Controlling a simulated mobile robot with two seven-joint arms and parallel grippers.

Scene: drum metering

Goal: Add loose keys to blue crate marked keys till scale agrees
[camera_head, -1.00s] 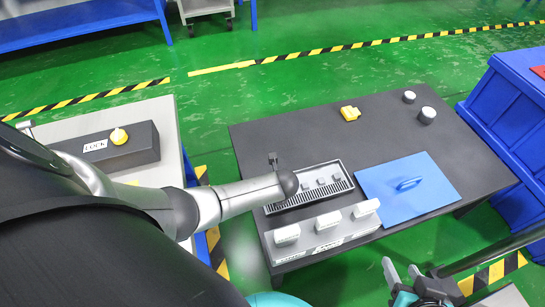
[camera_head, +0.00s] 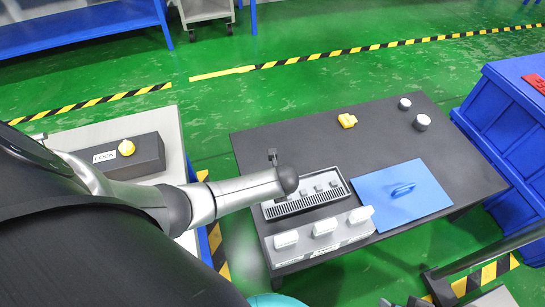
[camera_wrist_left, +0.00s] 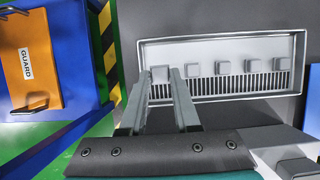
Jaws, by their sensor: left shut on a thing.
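A grey tray with a slotted strip (camera_head: 300,207) holds small grey keys (camera_head: 320,188) in a row; the tray also shows in the left wrist view (camera_wrist_left: 240,42). My left gripper (camera_wrist_left: 162,76) is in the tray, its fingers shut on the leftmost grey key (camera_wrist_left: 160,72). Several other keys (camera_wrist_left: 222,67) stand apart to its right. In the head view my left arm hides that gripper. Only slivers of my right gripper (camera_head: 400,303) show at the bottom edge, so its jaws cannot be read. I see no crate marked keys and no readable scale.
A grey block with white pieces (camera_head: 322,240) stands in front of the tray. A blue panel with a handle (camera_head: 400,195) lies to its right. A yellow object (camera_head: 347,120) and white-topped cylinders (camera_head: 421,122) are farther back. Blue bins (camera_head: 505,130) stand right.

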